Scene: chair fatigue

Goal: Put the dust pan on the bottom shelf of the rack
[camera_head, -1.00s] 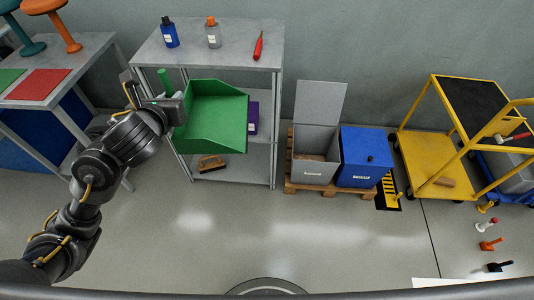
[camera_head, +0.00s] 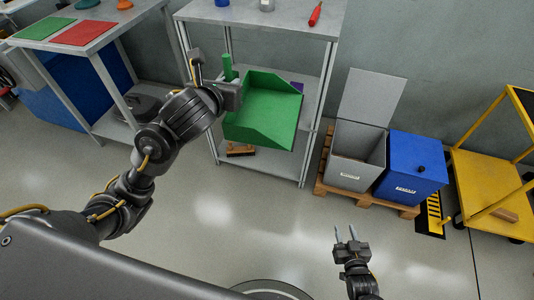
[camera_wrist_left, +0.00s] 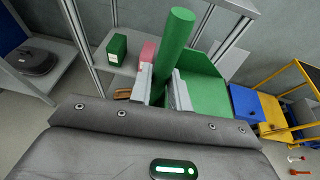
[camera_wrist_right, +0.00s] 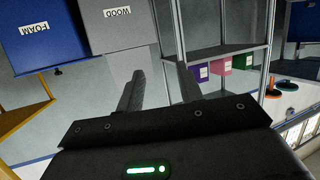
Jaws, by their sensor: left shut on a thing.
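The green dust pan (camera_head: 268,112) is in my left gripper (camera_head: 229,92), held in front of the grey rack (camera_head: 285,22). In the left wrist view the jaws (camera_wrist_left: 165,92) close on its upright green handle (camera_wrist_left: 175,45). In the head view the pan covers much of the rack's middle. The rack's bottom shelf (camera_head: 276,160) shows below the pan, with a wooden brush (camera_head: 240,151) at its left. My right gripper (camera_head: 346,236) is open and empty over the floor; its spread fingers also show in the right wrist view (camera_wrist_right: 160,92).
An open grey bin (camera_head: 352,158) and a blue bin (camera_head: 410,165) stand on a pallet right of the rack. A yellow cart (camera_head: 490,180) is farther right. A table (camera_head: 62,42) stands left. A red bottle (camera_head: 315,14) is on the rack top. The floor in front is clear.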

